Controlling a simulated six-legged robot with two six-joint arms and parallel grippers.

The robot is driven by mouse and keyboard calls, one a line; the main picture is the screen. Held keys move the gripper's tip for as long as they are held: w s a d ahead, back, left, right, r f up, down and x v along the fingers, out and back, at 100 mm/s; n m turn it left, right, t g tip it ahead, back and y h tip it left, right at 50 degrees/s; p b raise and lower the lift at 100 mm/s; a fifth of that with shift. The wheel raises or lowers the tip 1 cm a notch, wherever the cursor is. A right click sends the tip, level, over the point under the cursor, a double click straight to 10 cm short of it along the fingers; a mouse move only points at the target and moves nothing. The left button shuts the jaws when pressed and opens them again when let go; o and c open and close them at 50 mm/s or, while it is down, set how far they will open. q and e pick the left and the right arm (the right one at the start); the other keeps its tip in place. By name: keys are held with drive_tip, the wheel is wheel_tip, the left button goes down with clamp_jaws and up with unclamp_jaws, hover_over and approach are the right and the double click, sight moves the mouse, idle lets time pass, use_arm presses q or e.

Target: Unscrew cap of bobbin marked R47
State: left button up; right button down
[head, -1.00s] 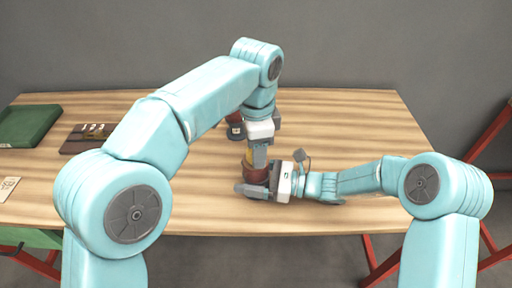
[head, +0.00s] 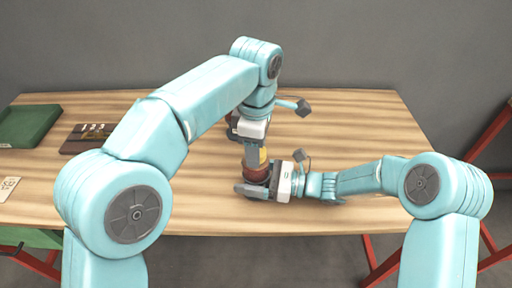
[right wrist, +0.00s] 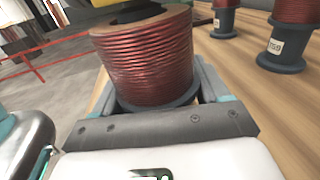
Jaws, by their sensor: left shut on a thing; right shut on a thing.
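A bobbin (head: 257,176) wound with red-brown wire stands near the front middle of the table. It fills the upper middle of the right wrist view (right wrist: 145,60), where its dark lower flange sits between my right gripper's fingers. No R47 marking is readable on it. My right gripper (head: 254,187) is shut on this bobbin from the right, low down. My left gripper (head: 255,158) points down from above and is shut on the cap. Its fingers hide part of the cap.
Other red-wound bobbins on dark bases (right wrist: 283,45) (right wrist: 223,17) stand behind; their labels are too small to read surely. At the left are a green tray (head: 30,126), a dark board (head: 82,139) and a paper tag (head: 8,187). The table's right side is clear.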

use_arm(q)
drive_tip(key=n, duration=1.1)
drive_tip(key=o, duration=1.2)
drive_tip(key=shift+r, duration=0.1)
